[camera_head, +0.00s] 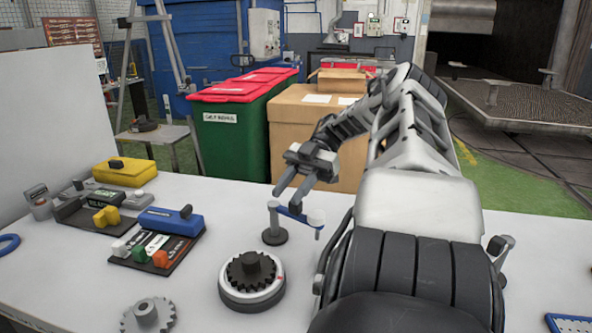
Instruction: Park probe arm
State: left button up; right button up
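The probe arm (293,215) is a short blue bar on a dark round-footed post (274,228). A pale probe head (316,218) sits at its right end and points down. The turntable (252,295) is a white and black disc with a dark gear (252,268) on it. It stands in front of the post, and the probe head is to its upper right. My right gripper (286,202) is just above the probe arm, fingers apart and pointing down-left. Nothing shows between them; I cannot tell whether a finger touches the bar. My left gripper is not in view.
A grey gear (148,315) lies at the front left. A blue block on a dark tray (172,262), a yellow block (125,172) and smaller parts stand farther left. Bins and a cardboard box (300,125) stand behind the table (225,200).

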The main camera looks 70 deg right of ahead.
jog(key=s+a+r, duration=0.4)
jog(key=a+r, duration=0.2)
jog(key=a, duration=0.4)
jog(key=shift+s+a+r+b, duration=0.2)
jog(key=shift+s+r+b, duration=0.15)
jog(key=shift+s+b, duration=0.05)
